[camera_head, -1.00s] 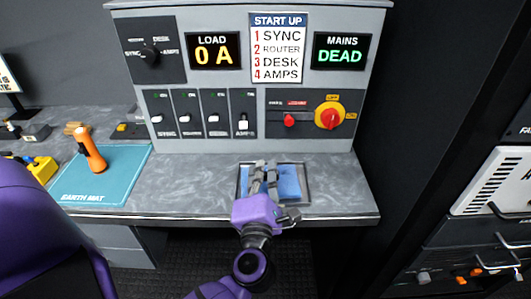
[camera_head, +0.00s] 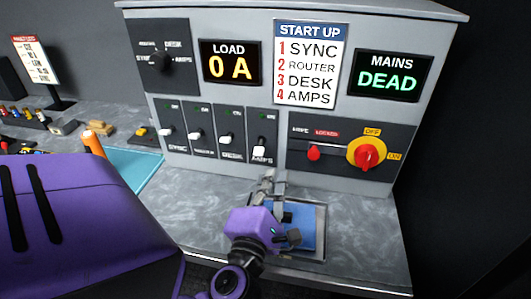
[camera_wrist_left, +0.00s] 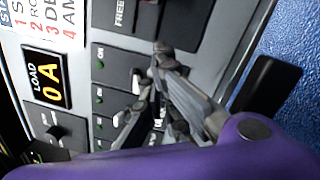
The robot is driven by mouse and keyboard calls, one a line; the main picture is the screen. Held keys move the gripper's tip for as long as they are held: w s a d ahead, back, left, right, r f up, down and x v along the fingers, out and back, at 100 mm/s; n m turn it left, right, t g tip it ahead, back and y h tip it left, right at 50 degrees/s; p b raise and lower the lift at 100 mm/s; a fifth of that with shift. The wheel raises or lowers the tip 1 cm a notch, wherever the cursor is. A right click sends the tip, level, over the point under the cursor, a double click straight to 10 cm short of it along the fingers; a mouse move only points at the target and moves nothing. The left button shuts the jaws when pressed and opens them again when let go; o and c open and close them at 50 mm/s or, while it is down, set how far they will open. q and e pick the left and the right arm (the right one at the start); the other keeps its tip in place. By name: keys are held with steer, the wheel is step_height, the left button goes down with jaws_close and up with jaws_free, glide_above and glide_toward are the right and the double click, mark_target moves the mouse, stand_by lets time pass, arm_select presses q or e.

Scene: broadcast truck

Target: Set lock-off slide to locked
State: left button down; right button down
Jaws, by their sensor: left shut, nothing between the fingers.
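The lock-off slide has a red knob (camera_head: 313,153) on the dark panel (camera_head: 350,146), under the red LOCKED label (camera_head: 326,133) and a white label to its left. The knob stands toward the left of its dark slot, below the labels. My left gripper (camera_head: 272,178) is shut and empty, in front of the console's lower face, left of and below the knob and apart from it. In the left wrist view its fingers (camera_wrist_left: 152,65) are near the switch column, below a panel with a FREE label (camera_wrist_left: 120,12). The knob is not clear there. My right gripper is not in view.
A red rotary switch (camera_head: 367,154) on a yellow disc is right of the slide. Several white-tipped switches (camera_head: 226,140) are on its left. A tray with a blue bottom (camera_head: 303,236) lies on the worktop below the gripper. MAINS reads DEAD (camera_head: 388,81).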

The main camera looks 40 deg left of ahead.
arm_select(q)
steer(key=w, duration=0.1)
steer(key=w+d+r, duration=0.1)
steer(key=w, duration=0.1)
steer(key=w+r+p, duration=0.1)
steer(key=shift+w+d, duration=0.2)
steer(key=shift+d, duration=0.1)
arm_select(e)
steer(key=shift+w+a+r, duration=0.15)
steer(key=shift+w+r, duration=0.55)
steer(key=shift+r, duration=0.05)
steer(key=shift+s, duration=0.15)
